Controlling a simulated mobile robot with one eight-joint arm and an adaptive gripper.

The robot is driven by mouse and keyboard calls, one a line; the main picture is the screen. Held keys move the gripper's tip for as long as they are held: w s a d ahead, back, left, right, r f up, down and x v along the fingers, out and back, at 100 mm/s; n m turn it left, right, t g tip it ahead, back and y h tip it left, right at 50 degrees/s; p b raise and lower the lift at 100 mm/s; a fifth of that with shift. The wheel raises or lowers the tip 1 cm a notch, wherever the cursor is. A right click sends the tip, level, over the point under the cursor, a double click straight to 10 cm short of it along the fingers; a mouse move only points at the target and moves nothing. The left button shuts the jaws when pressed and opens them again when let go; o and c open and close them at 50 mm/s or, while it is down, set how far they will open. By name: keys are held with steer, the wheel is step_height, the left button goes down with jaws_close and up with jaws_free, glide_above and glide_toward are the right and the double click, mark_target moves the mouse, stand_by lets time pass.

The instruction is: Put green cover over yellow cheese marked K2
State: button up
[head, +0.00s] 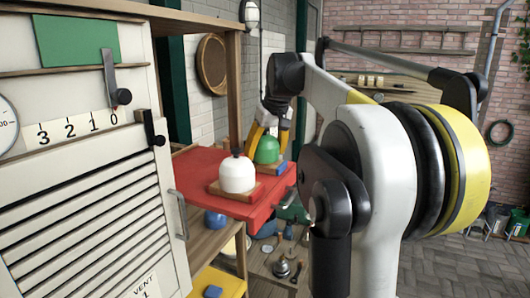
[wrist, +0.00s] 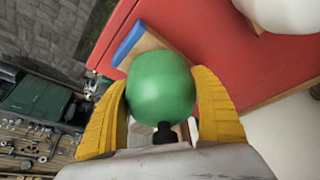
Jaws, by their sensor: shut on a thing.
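The green cover (head: 267,150) is a rounded dome with a dark knob, at the far part of the red shelf top. My gripper (head: 268,138) is shut on it, with yellow fingers on both sides. In the wrist view the green cover (wrist: 160,85) sits between the fingers, its dark knob toward my wrist. A wooden board with a blue end (head: 282,167) shows at the cover's lower edge; I cannot tell whether the cover touches it. No yellow cheese and no K2 mark can be made out.
A white cover (head: 237,175) with a dark knob stands on a wooden board (head: 225,192) on the red top (head: 195,170), close to the green one. A slatted cabinet (head: 85,220) stands at left. Lower shelves hold a blue round thing (head: 215,219) and a yellow piece (head: 215,281).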

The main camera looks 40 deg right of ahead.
steer(key=shift+f+b, duration=0.35)
steer(key=shift+f, duration=0.25)
stand_by(0.4)
steer(key=o, duration=1.3)
steer(key=shift+r, duration=0.15)
steer(key=v, duration=1.2)
